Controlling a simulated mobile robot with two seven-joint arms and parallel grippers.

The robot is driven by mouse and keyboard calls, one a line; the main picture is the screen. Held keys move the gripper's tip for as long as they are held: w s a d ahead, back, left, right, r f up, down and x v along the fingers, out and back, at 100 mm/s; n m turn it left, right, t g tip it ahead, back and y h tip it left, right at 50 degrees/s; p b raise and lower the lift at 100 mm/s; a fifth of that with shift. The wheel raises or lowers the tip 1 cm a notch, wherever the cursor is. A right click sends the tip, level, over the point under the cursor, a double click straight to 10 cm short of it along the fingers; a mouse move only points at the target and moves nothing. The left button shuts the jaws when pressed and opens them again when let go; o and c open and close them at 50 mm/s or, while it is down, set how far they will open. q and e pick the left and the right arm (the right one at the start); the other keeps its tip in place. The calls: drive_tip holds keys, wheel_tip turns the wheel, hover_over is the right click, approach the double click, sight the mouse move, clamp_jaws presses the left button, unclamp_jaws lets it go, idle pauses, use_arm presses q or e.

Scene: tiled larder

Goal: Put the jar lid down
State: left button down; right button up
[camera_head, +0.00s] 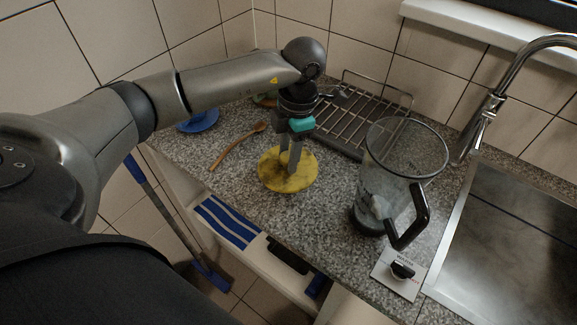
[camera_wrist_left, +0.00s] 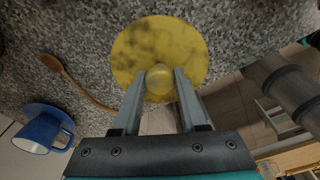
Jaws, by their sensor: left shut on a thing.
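The jar lid (camera_head: 270,174) is a round yellow disc with dark mottling, at the middle of the granite counter in the head view. In the left wrist view the lid (camera_wrist_left: 190,45) shows a round knob (camera_wrist_left: 159,79) at its centre. My left gripper (camera_head: 290,168) points down from above and is shut on that knob, with one finger on each side. The lid is at or very near the counter top; I cannot tell whether it touches. My right gripper is in neither view.
A wooden spoon (camera_head: 238,146) lies left of the lid. A wire rack (camera_head: 350,112) is behind. A clear blender jug (camera_head: 400,165) stands to the right, before the steel sink (camera_head: 510,245).

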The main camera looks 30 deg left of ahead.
use_arm(q)
wheel_tip(320, 180, down, 4)
drive_tip(key=shift+f, duration=0.1)
drive_tip(key=shift+f+b, duration=0.2)
drive_tip(key=shift+b, duration=0.1)
drive_tip(key=shift+c, duration=2.2)
unclamp_jaws()
drive_tip(key=shift+r, duration=0.1)
drive_tip(key=shift+r, duration=0.1)
drive_tip(key=shift+r, duration=0.35)
drive_tip(key=r, duration=0.7)
drive_tip(key=w+r, duration=0.1)
drive_tip(key=r, duration=0.3)
drive_tip(key=shift+d+r+p, duration=0.2)
drive_tip(key=shift+d+p, duration=0.15)
drive_tip(key=shift+d, duration=0.05)
drive_tip(key=shift+f, duration=0.1)
